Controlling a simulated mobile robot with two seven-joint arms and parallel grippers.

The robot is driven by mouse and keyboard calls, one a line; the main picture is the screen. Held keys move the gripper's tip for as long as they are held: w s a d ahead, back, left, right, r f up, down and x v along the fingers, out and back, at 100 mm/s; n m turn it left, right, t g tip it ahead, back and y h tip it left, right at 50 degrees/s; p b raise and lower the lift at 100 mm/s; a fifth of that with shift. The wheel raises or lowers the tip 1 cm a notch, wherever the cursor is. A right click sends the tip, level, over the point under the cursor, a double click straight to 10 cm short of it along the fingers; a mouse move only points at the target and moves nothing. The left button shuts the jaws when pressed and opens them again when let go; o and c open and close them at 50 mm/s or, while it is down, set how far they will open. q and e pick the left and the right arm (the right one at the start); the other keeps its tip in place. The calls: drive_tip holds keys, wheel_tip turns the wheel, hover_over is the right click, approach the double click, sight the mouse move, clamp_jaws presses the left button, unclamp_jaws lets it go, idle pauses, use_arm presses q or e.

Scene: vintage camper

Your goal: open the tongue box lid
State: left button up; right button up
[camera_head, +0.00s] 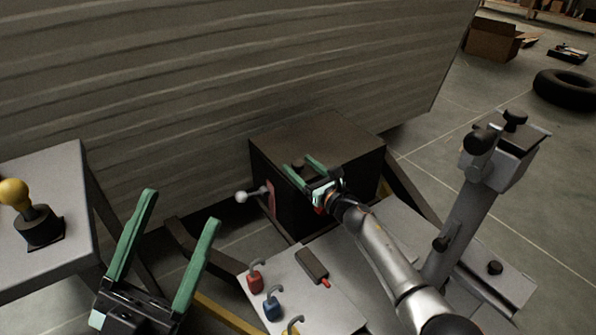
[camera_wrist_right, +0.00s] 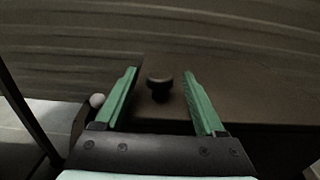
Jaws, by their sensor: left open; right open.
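The tongue box (camera_head: 275,200) is a dark brown box standing against the camper's ribbed wall. Its lid (camera_head: 330,135) lies flat on top and looks closed. A dark round knob (camera_wrist_right: 159,88) stands on the lid near its front edge in the right wrist view. My right gripper (camera_head: 305,166) is open at the front edge of the lid, with its green fingers on either side of the knob; I cannot tell whether they touch it. My left gripper (camera_head: 180,232) is open and empty at the lower left, well away from the box.
A lever with a pale ball (camera_head: 242,197) sticks out left of the box. Several padlocks, one red (camera_head: 255,283) and one blue (camera_head: 272,308), lie on a plate in front. A grey table (camera_head: 50,215) with a yellow-knobbed part (camera_head: 15,194) stands left. A jack post (camera_head: 465,225) rises right.

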drive_tip(key=shift+w+a+b, duration=0.3)
drive_tip(key=shift+w+a, duration=0.1)
drive_tip(key=shift+w, duration=0.2)
clamp_jaws()
idle(0.3)
idle(0.9)
